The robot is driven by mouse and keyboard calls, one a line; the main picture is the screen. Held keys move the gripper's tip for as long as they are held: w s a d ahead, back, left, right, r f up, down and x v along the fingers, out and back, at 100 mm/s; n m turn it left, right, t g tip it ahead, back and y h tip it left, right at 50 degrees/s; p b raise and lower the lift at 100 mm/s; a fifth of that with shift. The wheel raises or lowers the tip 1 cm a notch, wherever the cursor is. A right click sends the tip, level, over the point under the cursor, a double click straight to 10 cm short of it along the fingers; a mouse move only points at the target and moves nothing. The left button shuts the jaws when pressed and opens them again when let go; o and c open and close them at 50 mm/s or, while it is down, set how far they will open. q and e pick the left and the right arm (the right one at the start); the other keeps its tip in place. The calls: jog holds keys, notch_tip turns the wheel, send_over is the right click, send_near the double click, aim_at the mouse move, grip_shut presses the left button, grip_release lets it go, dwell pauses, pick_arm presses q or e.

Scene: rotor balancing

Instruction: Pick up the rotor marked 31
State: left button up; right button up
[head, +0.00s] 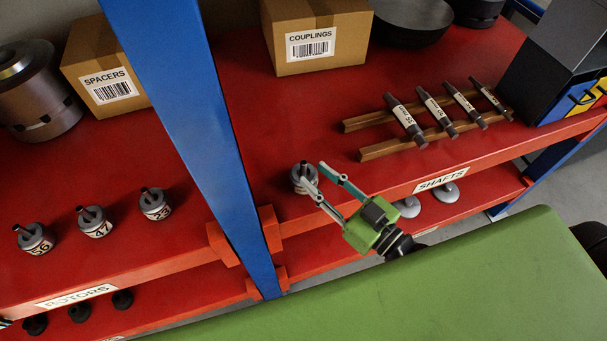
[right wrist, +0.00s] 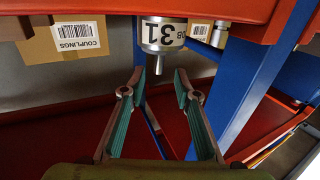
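The rotor marked 31 (right wrist: 163,36) is a grey cylinder with a pale number band and a thin shaft. It stands on the red shelf just right of the blue post; in the head view the rotor (head: 301,179) is partly covered by a finger. My right gripper (head: 313,174) is open and empty, its fingers pointing at the rotor. In the right wrist view, which shows things upside down, the rotor's shaft lies in line with the gap between the fingertips (right wrist: 159,80). Contact cannot be told. A small teal sliver at the lower left edge may be my left gripper (head: 5,323).
Rotors marked 23 (head: 155,205), 47 (head: 95,223) and 56 (head: 35,240) stand left of the blue post (head: 180,90). Several shafts lie on wooden rails (head: 410,143) to the right. A couplings box (head: 317,40) stands behind. A green surface (head: 430,290) fills the front.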

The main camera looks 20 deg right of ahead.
aim_at(304, 162)
jog(key=x, duration=0.1)
jog(key=p+x, duration=0.1)
jog(key=x, duration=0.2)
jog(key=shift+w+r, duration=0.25)
jog(key=shift+w, duration=0.05)
jog(key=shift+w+a+f, duration=0.1)
jog(key=shift+w+a, duration=0.1)
jog(key=shift+w, duration=0.15)
grip_shut()
jog(key=shift+w+r+p, duration=0.1)
jog(key=shift+r+p, duration=0.1)
jog(key=shift+p, duration=0.1)
